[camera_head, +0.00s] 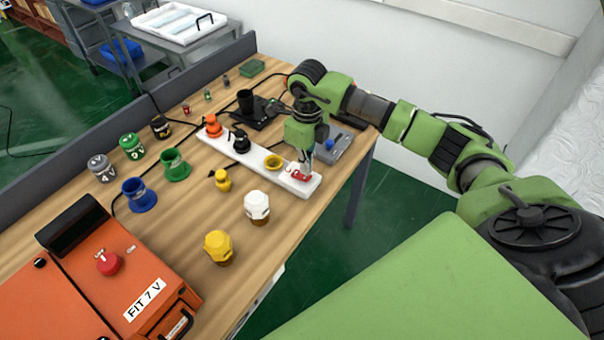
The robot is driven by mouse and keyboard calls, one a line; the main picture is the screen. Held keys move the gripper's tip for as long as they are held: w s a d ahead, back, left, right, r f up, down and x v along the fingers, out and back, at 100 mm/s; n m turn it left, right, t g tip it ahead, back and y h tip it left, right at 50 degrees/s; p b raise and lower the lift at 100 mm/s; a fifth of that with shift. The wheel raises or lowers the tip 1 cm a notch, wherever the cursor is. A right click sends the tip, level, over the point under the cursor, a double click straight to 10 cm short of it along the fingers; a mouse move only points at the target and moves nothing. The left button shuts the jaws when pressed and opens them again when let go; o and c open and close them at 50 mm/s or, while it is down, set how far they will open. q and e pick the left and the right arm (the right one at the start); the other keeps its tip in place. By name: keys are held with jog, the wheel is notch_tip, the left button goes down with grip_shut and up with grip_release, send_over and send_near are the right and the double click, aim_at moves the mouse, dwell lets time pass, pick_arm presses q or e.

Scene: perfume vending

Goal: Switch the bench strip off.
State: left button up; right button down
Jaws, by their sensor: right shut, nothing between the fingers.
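The bench strip (258,155) is a long white power strip lying at a slant on the wooden bench. An orange plug and a black plug stand in its far-left part, and a yellow ring-shaped piece sits nearer its right end. A red switch (299,175) is at its right end. My right gripper (306,162) is shut and empty, pointing down with its tips just above or at the red switch. I cannot tell whether they touch. Whether the switch is on or off is unclear. My left gripper is not in view.
An orange case (105,275) with a red button stands at the bench's front left. Yellow (218,247) and white-capped (257,207) pieces stand in front of the strip. Blue (138,195) and green (174,165) pieces stand left. A grey box (335,148) lies behind my right gripper.

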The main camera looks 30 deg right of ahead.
aim_at(306, 177)
jog(key=shift+f+b, duration=1.05)
jog(key=shift+f, duration=0.2)
dwell(0.9)
jog(key=shift+s+r, duration=0.1)
jog(key=shift+r+p, duration=0.7)
jog(key=shift+r, duration=0.15)
jog(key=shift+r+p, duration=1.5)
jog(key=shift+r, duration=1.1)
